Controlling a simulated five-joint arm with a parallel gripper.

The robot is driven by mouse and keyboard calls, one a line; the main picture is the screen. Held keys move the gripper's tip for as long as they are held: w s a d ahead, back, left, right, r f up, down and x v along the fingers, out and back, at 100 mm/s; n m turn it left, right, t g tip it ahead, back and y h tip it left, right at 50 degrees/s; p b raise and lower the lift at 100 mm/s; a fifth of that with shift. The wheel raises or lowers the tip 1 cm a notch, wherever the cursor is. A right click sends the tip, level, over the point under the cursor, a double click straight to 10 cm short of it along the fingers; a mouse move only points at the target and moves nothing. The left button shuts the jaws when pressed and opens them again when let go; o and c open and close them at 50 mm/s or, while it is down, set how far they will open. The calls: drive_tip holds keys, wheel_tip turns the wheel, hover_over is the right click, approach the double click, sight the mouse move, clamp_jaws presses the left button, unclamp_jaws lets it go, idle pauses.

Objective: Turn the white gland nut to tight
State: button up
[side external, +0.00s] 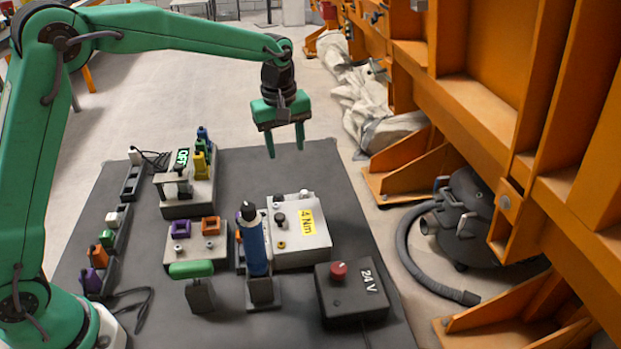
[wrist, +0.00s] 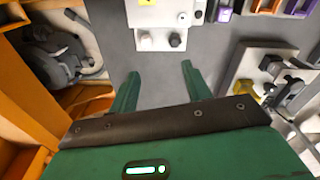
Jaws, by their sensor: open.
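The white gland nut (wrist: 146,43) sticks out from one edge of the grey box, beside a dark gland nut (wrist: 178,41) in the wrist view. In the side view the white nut (side external: 304,194) is small at the box's far edge. The box (side external: 318,256) carries a yellow "4 Nm" label. My gripper (side external: 285,152) hangs above the mat beyond the box, fingers pointing down, open and empty. In the wrist view its fingertips (wrist: 160,70) are spread below both nuts, apart from them. Whether the nut is tight cannot be told.
A blue bottle-like tool (side external: 254,248) stands upright left of the box, and a black 24 V box (side external: 350,298) with a red button stands in front. A fixture with a green display (side external: 183,158) is at back left. Orange steelwork (side external: 480,95) borders the right. The mat under my gripper is clear.

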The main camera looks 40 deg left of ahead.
drive_tip(key=s+a+r+m+t, duration=0.1)
drive_tip(key=s+a+r+m, duration=0.1)
drive_tip(key=s+r, duration=0.2)
drive_tip(key=s+a+r+m+t, duration=0.1)
drive_tip(key=s+r, duration=0.4)
drive_tip(key=s, duration=0.5)
drive_tip(key=a+m, duration=0.1)
drive_tip(key=m, duration=0.1)
drive_tip(key=shift+a+r+m, duration=0.25)
drive_tip(key=shift+a+m, duration=0.05)
drive_tip(key=shift+a, duration=0.05)
drive_tip(key=shift+s, duration=0.15)
drive_tip(key=s+a+f+m+t, duration=0.2)
drive_tip(key=s+m, duration=0.3)
drive_tip(key=s, duration=1)
drive_tip(key=shift+a+m+t, duration=0.4)
drive_tip(key=shift+a, duration=0.05)
drive_tip(key=shift+o, duration=0.2)
idle(0.6)
